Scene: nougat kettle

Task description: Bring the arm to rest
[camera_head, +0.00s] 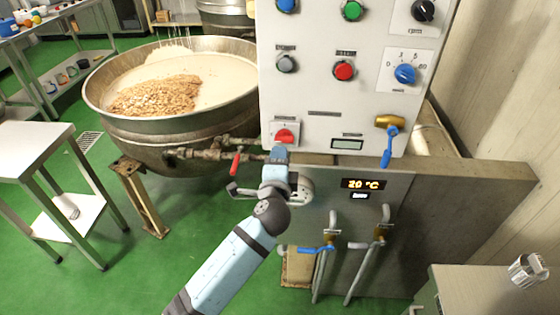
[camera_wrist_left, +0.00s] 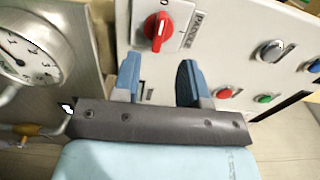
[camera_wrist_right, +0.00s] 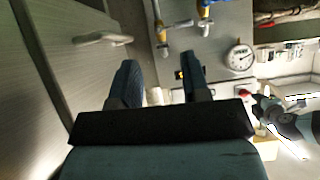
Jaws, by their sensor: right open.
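My left gripper (camera_head: 279,155) is just below the red rotary switch (camera_head: 285,135) at the lower left of the white control panel. In the left wrist view its two blue fingers (camera_wrist_left: 160,78) stand apart with nothing between them, and the red switch (camera_wrist_left: 157,27) shows beyond the tips. I cannot tell whether they touch the panel. My right gripper is not visible in the head view. In its own wrist view its fingers (camera_wrist_right: 160,80) are open and empty, facing the lower cabinet front with the valves and gauge.
A big kettle (camera_head: 175,140) holding nuts and a pale mass stands left of the panel (camera_head: 320,95). A red-handled valve (camera_head: 235,163) is close to my left gripper. A steel table (camera_head: 30,150) stands left; a counter (camera_head: 480,290) stands lower right.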

